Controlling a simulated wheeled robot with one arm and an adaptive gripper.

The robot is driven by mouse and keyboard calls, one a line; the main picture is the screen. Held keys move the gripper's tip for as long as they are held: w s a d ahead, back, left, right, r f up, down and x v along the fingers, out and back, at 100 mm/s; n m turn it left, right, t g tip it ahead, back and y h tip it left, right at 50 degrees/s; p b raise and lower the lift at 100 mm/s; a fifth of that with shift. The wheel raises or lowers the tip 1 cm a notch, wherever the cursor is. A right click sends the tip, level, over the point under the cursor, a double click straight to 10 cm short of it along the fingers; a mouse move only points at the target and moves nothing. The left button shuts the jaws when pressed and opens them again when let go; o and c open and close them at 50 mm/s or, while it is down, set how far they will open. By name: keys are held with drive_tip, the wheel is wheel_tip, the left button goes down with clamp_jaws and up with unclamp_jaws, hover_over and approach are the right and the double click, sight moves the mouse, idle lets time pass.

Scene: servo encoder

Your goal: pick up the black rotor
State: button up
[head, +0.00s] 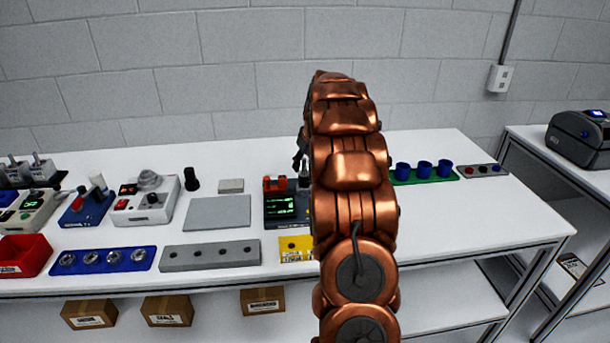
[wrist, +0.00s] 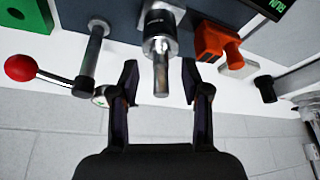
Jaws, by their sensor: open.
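A small black upright piece (head: 191,180), which looks like the black rotor, stands toward the back of the white table, left of a small grey block. In the wrist view the black piece (wrist: 265,88) is to the right, well outside my jaws. My gripper (wrist: 160,82) is open, its two dark fingers apart.
Orange-red piece (wrist: 215,42) and grey block (wrist: 238,68) lie between gripper and black piece. A lever with red ball (wrist: 25,68) is on the other side. A grey plate (head: 217,212), display unit (head: 280,208) and control boxes (head: 146,200) crowd the table. Wall behind.

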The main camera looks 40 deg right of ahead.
drive_tip(key=shift+w+f, duration=0.1)
drive_tip(key=shift+f, duration=0.1)
clamp_jaws()
idle(0.6)
